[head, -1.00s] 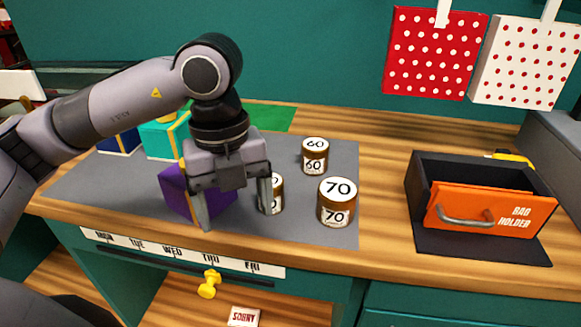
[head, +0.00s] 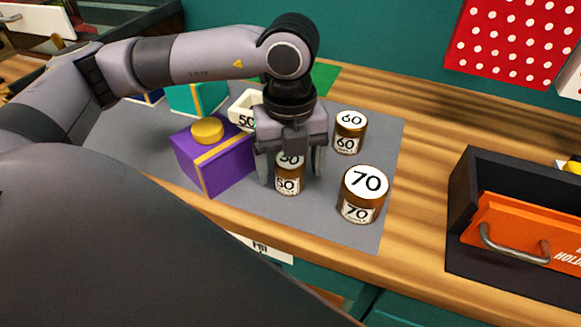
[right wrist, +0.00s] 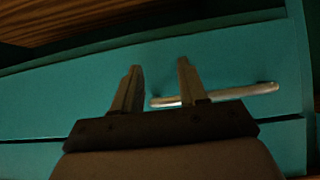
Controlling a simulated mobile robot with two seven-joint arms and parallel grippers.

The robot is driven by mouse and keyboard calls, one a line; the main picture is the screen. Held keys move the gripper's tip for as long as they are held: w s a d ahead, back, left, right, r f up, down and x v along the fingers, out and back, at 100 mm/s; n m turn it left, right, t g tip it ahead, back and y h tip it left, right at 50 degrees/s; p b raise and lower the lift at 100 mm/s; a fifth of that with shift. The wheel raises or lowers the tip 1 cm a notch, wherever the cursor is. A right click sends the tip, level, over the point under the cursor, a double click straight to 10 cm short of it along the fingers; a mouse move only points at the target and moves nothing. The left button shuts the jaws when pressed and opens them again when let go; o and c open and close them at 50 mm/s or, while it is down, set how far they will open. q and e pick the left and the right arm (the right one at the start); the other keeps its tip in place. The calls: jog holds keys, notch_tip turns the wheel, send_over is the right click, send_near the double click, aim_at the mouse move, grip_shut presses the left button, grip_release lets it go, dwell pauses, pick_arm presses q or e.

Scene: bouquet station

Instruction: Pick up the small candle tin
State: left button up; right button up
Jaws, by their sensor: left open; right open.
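The small candle tin (head: 289,184) is a brown jar with a white lid and label that seem to read 50. It stands upright on the grey mat (head: 392,150). My left gripper (head: 291,172) points down over it, open, with one finger on each side of the tin in the head view. Whether a finger touches it I cannot tell. A mid-sized tin marked 60 (head: 349,133) stands behind right, and a larger tin marked 70 (head: 362,196) stands front right. My right gripper (right wrist: 158,72) is open and empty in the right wrist view.
A purple box (head: 215,165) with a yellow round top stands left of the gripper. A white dish (head: 242,112) is behind it. A dark holder with an orange front (head: 520,235) sits at right. A teal drawer front with a metal handle (right wrist: 235,92) lies before my right gripper.

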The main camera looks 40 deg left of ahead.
pick_arm(q)
jog(key=shift+f, duration=0.6)
jog(key=c, duration=1.2)
jog(key=shift+r, duration=0.15)
